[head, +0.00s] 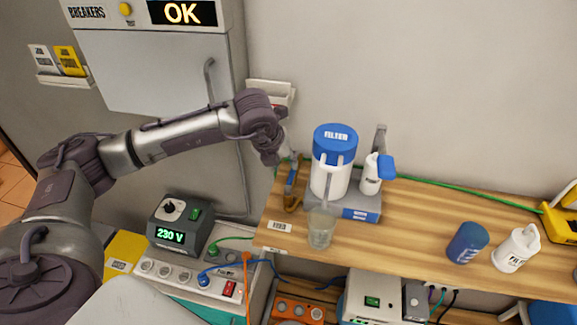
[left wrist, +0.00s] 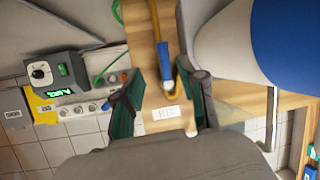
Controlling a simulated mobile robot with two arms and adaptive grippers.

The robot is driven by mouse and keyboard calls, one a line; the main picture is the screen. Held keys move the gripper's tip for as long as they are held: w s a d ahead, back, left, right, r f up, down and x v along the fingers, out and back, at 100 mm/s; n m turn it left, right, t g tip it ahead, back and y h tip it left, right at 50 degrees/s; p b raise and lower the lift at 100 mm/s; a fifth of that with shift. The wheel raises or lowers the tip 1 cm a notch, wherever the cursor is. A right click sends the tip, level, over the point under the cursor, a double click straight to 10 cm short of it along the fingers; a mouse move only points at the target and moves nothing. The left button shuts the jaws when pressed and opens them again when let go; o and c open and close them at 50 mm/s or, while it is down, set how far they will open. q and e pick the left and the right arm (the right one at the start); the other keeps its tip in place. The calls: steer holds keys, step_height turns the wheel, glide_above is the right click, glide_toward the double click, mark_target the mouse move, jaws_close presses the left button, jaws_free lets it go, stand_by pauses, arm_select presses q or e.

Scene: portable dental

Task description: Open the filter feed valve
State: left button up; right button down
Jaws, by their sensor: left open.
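The feed valve (head: 292,180) is at the left end of the wooden shelf, beside the filter. It has a slim blue lever and a brass-coloured pipe with a curved end. In the left wrist view, its blue lever (left wrist: 164,62) lies roughly in line with the pipe. My left gripper (left wrist: 165,100) is open, with one finger on each side of the lever's line in that view; I see no contact. In the head view my left gripper (head: 272,158) hangs just above and left of the valve, its fingertips hard to make out. My right gripper is not in view.
The white filter (head: 330,180) with a blue lid stands close right of the valve, a clear cup (head: 321,230) in front. A small label (head: 279,226) is on the shelf's front edge. A 230 V unit (head: 180,222) and power strip sit lower left.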

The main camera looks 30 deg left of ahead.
mark_target(291, 173)
arm_select(q)
steer(key=p+x, duration=0.1)
steer(key=x, duration=0.3)
steer(key=shift+w+d+f, duration=0.1)
steer(key=shift+w+f, duration=0.05)
steer(key=shift+f, duration=0.25)
steer(key=shift+w+f, duration=0.15)
steer(key=shift+f, duration=0.15)
steer(key=shift+c, duration=0.7)
steer(key=c, duration=0.5)
jaws_close()
steer(key=shift+f+m+b, duration=0.25)
steer(key=shift+m+b, duration=0.15)
steer(key=shift+b, duration=0.4)
steer(key=shift+d, duration=0.15)
steer(key=shift+r+m+h, duration=0.25)
steer(key=shift+m+h, duration=0.05)
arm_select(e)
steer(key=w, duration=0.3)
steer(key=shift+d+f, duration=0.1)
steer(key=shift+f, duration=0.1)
